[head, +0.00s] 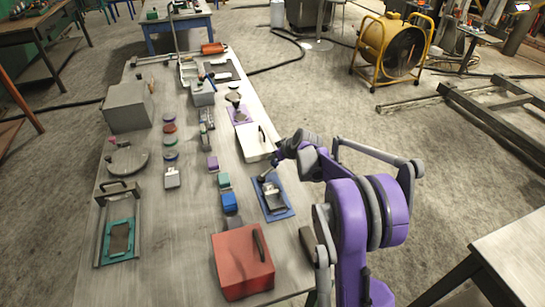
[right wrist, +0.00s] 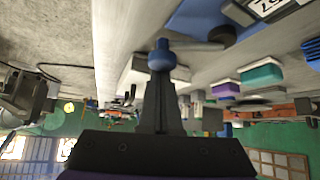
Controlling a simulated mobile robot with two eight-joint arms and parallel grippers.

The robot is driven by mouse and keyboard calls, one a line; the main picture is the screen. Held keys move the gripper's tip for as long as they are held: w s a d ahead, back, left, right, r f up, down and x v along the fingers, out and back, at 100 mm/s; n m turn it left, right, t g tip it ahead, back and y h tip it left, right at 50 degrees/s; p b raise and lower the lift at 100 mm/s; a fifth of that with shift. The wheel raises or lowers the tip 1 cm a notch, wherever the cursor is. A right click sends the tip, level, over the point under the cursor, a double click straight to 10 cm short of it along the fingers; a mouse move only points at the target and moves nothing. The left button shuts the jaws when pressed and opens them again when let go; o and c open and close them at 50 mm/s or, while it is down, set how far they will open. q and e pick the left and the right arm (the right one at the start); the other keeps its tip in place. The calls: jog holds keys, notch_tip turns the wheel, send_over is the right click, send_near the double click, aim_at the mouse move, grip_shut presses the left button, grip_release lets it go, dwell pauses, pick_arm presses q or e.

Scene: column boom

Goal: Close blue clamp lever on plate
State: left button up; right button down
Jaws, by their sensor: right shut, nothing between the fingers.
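The blue plate (head: 286,211) lies flat near the right edge of the long workbench, with a dark and grey clamp (head: 274,194) on it. In the right wrist view, a grey lever rod (right wrist: 200,46) with a blue ball knob (right wrist: 162,58) runs from a dark pivot over the blue plate (right wrist: 205,20). My right gripper (head: 264,178) is shut and empty at the far end of the clamp. In the wrist view its fingertips (right wrist: 160,78) are right at the knob, overlapping it; I cannot tell whether they touch. My left gripper is out of view.
A red box (head: 238,265) with a dark handle stands nearer on the bench, and a white box (head: 253,150) with a handle lies beyond the plate. Small blue (head: 229,202) and teal (head: 223,181) blocks stand to the plate's left.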

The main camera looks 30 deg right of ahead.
jog(key=shift+s+d+f+m+h+b, duration=0.15)
jog(key=shift+s+m+h+b, duration=0.4)
jog(key=shift+s+m+h, duration=0.35)
jog(key=shift+s+m+h+b, duration=0.3)
jog(key=shift+s+m+h, duration=0.15)
jog(key=shift+m, duration=0.35)
jog(key=shift+s+b, duration=0.3)
jog(key=shift+s, duration=0.7)
jog(key=shift+s+a, duration=0.5)
jog(key=shift+s, duration=0.35)
jog(key=shift+s+a, duration=0.1)
jog(key=shift+s, duration=0.05)
